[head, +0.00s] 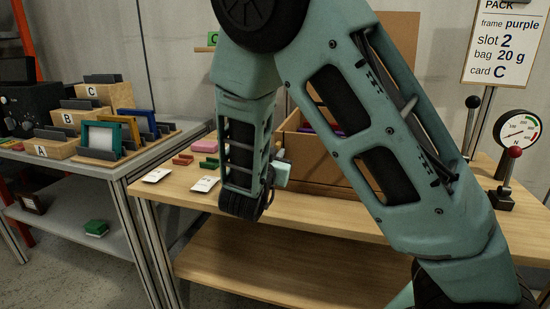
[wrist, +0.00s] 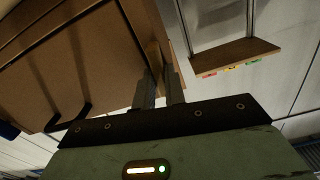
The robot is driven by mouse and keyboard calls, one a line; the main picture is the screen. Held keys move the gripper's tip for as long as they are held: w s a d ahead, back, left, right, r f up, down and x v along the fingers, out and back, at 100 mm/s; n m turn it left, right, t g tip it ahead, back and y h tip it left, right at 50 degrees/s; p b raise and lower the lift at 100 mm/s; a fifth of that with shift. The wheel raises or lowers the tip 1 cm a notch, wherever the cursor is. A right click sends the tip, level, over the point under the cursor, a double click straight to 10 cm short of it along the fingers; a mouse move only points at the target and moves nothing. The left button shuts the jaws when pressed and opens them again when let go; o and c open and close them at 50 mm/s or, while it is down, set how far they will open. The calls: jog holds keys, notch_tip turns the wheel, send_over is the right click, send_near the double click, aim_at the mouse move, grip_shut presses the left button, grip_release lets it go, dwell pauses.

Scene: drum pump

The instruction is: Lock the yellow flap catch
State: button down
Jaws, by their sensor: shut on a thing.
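I cannot make out the yellow flap catch in either view. My gripper (wrist: 160,92) is shut on a tan strip (wrist: 155,58) at the edge of a large brown panel (wrist: 100,62) in the wrist view. What this strip belongs to is unclear. In the head view, my arm hides much of the brown box (head: 322,178) on the wooden bench, and the gripper's fingertips are not clearly visible. A tan upright panel (head: 401,38) stands behind the arm.
The wooden bench (head: 180,190) carries white cards (head: 157,175) and a pink block (head: 205,146). A red-knobbed lever (head: 510,170) and a gauge (head: 518,130) stand at right. A grey table (head: 95,163) with coloured frames stands left. A small shelf (wrist: 235,55) hangs in the wrist view.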

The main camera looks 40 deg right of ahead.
jog(key=m+b, duration=0.5)
jog(key=b, duration=0.1)
jog(key=m+b, duration=0.5)
jog(key=f+m+b, duration=0.1)
jog(key=m+b, duration=0.5)
jog(key=shift+s+d+b, duration=0.15)
jog(key=shift+s+b, duration=0.1)
jog(key=shift+b, duration=0.1)
jog(key=shift+r, duration=0.1)
jog(key=c, duration=1.5)
grip_release()
jog(key=shift+o, duration=0.2)
jog(key=p+v, duration=0.3)
jog(key=v, duration=1.4)
jog(key=shift+s, duration=0.2)
